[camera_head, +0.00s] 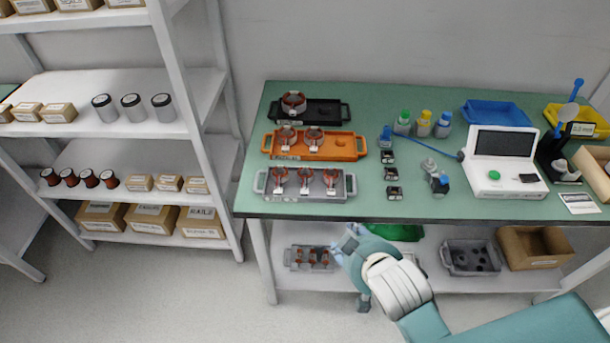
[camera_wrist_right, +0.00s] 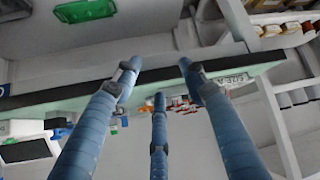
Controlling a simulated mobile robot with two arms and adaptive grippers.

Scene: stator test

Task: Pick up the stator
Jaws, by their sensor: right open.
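Stators with copper-coloured windings sit in trays on the green table. One stator (camera_head: 293,101) is in the black tray (camera_head: 328,112), two are in the orange tray (camera_head: 345,149), and three are in the grey tray (camera_head: 349,187) at the table's front left. Another tray on the lower shelf holds several smaller stators (camera_head: 312,257). My right gripper (camera_head: 343,243) is in front of the table's front edge, below the grey tray, apart from the stators. Its blue fingers are spread and empty in the wrist view (camera_wrist_right: 158,80). My left gripper is out of view.
The table's front edge (camera_head: 420,220) lies between my right gripper and the tabletop trays. Small dark parts (camera_head: 391,174), capped bottles (camera_head: 423,124) and a tester (camera_head: 503,160) stand right of the trays. A white rack (camera_head: 190,110) stands left, with floor between.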

